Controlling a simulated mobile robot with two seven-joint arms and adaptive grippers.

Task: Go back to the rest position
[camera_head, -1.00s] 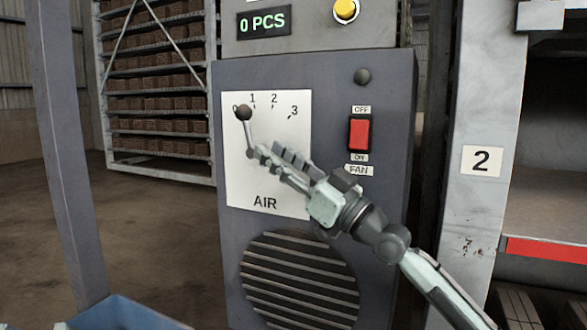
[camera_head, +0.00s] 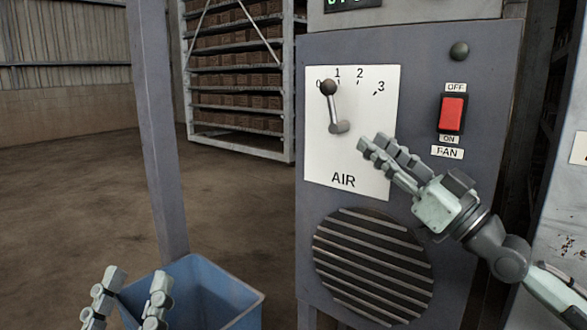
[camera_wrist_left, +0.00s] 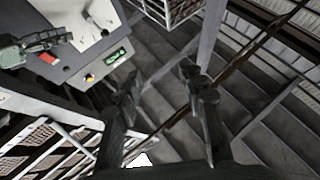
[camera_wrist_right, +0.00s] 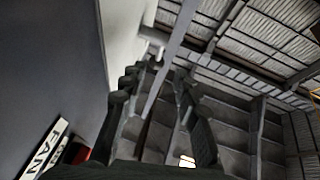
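My right gripper (camera_head: 370,144) is in front of the grey control cabinet, to the right of the AIR lever (camera_head: 334,108) and apart from it in the head view. Its two fingers also show spread with nothing between them in the right wrist view (camera_wrist_right: 160,72). The lever's dark knob is up at the 0 mark, covering part of it. My left gripper (camera_head: 136,283) is at the bottom left of the head view, over the blue bin. Its fingers are apart and empty, also in the left wrist view (camera_wrist_left: 160,80).
The blue bin (camera_head: 240,300) stands left of the cabinet (camera_head: 318,210). The red FAN switch (camera_head: 452,113) is above and right of my right gripper. A grey post (camera_head: 160,130) rises behind the bin. A brick rack (camera_head: 240,146) stands farther back, with open floor before it.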

